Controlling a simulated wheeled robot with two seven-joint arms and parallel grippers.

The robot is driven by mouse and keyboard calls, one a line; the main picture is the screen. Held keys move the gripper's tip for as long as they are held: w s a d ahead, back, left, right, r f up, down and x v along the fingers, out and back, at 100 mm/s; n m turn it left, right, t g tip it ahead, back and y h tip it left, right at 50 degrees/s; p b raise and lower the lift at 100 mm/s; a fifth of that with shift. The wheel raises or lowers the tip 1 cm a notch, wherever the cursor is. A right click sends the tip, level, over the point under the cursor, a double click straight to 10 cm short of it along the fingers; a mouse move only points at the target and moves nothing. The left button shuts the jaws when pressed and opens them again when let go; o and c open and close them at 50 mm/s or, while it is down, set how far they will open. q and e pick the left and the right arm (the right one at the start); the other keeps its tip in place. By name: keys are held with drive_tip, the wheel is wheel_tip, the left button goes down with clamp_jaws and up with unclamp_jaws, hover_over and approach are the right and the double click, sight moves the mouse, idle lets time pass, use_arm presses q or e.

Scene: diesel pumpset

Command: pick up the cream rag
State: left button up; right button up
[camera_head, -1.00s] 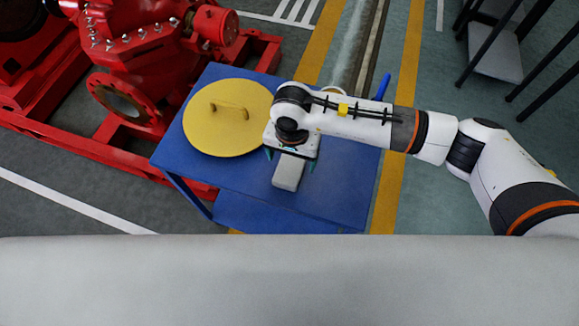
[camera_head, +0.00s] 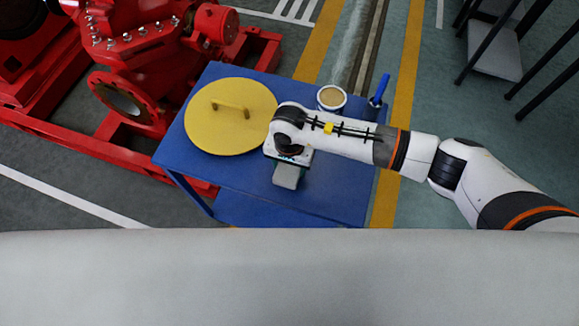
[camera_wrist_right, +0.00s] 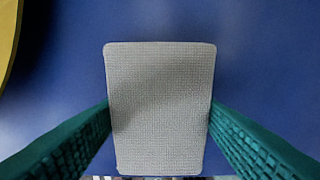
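The cream rag (camera_head: 287,176), a folded pale block, is at the front middle of the blue table (camera_head: 240,183), partly hidden under my right gripper (camera_head: 287,162). In the right wrist view the rag (camera_wrist_right: 160,110) fills the middle, with its weave clear. The two green fingers of my right gripper (camera_wrist_right: 160,112) press against its left and right sides, with no gap visible. I cannot tell whether the rag is clear of the tabletop. My left gripper is not in view.
A round yellow lid (camera_head: 225,130) with a handle lies left of my right gripper. A tan-topped can (camera_head: 331,98) and a blue-handled tool in a dark cup (camera_head: 377,97) stand at the back right. A red pump (camera_head: 140,50) stands left of the table.

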sight(289, 167)
drive_tip(key=c, duration=0.3)
drive_tip(key=shift+c, duration=0.2)
wheel_tip(289, 167, up, 10)
drive_tip(key=b, duration=0.1)
